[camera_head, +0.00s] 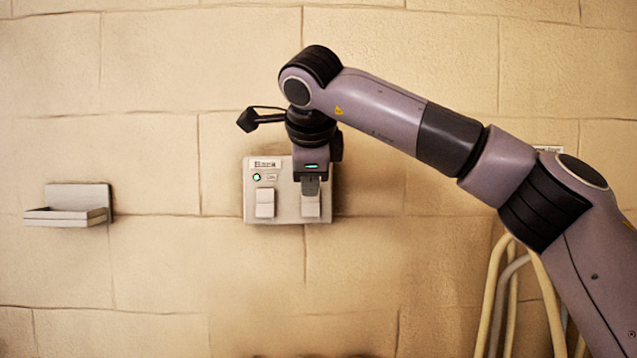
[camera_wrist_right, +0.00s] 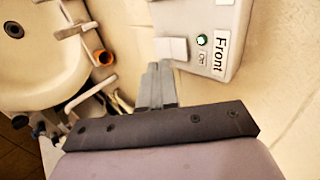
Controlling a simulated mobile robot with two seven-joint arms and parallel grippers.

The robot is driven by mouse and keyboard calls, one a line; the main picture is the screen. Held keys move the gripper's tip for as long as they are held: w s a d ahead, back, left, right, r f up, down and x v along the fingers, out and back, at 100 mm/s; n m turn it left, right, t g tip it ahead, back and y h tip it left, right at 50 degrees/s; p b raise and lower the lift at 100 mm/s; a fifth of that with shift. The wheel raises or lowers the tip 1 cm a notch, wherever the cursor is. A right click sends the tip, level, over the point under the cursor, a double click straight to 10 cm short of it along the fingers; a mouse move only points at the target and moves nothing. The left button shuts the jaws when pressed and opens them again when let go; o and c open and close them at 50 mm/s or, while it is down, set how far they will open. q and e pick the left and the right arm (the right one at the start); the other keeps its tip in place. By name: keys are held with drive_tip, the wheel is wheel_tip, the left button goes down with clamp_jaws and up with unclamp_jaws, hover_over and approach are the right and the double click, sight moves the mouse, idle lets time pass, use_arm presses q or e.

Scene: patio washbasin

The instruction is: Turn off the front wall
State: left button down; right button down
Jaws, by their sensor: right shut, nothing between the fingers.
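The grey switch panel (camera_head: 284,216) is on the stone wall, with two pale switches side by side. The left switch (camera_head: 265,203) has a green lamp above it. My right gripper (camera_head: 311,184) points down in front of the right switch (camera_head: 310,207), covering its upper part and label. In the wrist view this panel (camera_wrist_right: 232,40) shows a "Front" label (camera_wrist_right: 219,50), a lit green lamp (camera_wrist_right: 201,40) marked "On", and the switch (camera_wrist_right: 171,48). The gripper's shut fingers (camera_wrist_right: 157,68) are empty, their tips close beside the switch; contact is unclear. My left gripper is out of view.
A small grey wall shelf (camera_head: 66,216) is at the left. Pale curved tubing (camera_head: 493,300) stands below my right arm. In the wrist view a cream basin (camera_wrist_right: 40,60) and an orange-ended pipe (camera_wrist_right: 104,57) are at the left. The wall between shelf and panel is bare.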

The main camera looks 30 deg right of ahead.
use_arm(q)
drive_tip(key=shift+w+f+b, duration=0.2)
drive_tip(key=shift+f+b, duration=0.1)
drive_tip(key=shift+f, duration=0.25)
use_arm(e)
drive_tip(key=v, duration=0.9)
drive_tip(key=shift+w+r, duration=0.3)
drive_tip(key=shift+d, duration=0.1)
